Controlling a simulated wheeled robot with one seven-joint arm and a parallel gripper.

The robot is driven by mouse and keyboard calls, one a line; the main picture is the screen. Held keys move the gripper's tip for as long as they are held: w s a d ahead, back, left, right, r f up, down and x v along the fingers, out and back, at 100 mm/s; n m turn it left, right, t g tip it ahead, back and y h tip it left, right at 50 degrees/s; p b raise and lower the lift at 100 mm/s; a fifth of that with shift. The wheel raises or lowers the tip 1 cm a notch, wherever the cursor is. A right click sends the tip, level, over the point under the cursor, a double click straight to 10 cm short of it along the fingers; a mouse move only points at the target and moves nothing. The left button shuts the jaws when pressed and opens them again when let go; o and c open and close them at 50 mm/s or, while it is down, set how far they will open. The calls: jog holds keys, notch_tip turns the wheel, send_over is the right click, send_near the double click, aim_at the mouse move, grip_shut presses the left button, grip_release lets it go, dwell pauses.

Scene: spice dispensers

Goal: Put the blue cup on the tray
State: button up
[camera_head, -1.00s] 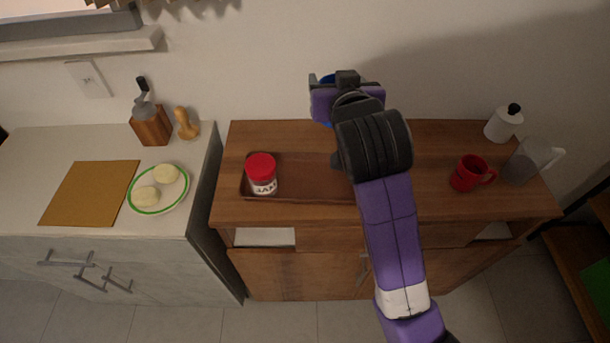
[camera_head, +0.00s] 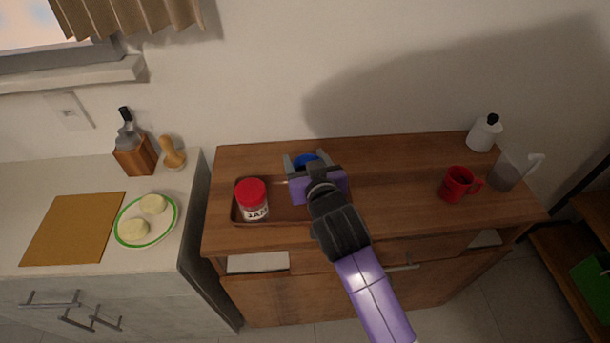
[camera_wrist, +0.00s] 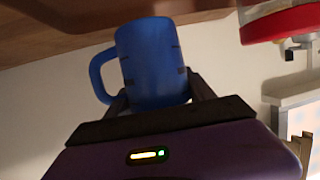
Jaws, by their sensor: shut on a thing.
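The blue cup (camera_wrist: 152,62) is between the fingers of my gripper (camera_wrist: 160,100), which is shut on it in the wrist view. Its handle points left there. In the head view only a bit of the blue cup (camera_head: 305,160) shows, since my gripper (camera_head: 307,163) hides most of it. The brown tray (camera_head: 272,219) lies on the wooden cabinet. My gripper is over or beside the tray's right part; whether the cup touches the tray cannot be told. A jar with a red lid (camera_head: 252,198) stands in the tray's left part and shows in the wrist view (camera_wrist: 283,22).
A red mug (camera_head: 457,184), a white canister (camera_head: 484,135) and a clear pitcher (camera_head: 507,172) stand at the cabinet's right. The cabinet top (camera_head: 400,165) is clear between. A plate (camera_head: 146,221) and a cutting board (camera_head: 72,228) lie on the left counter.

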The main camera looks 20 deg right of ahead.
jog(key=shift+f, duration=2.7)
jog(key=shift+f, duration=0.15)
jog(key=o, duration=1.8)
jog(key=shift+f, duration=0.1)
jog(key=shift+r, duration=0.3)
jog(key=b+v, duration=0.1)
jog(key=v, duration=1.1)
jog(key=shift+f, duration=0.15)
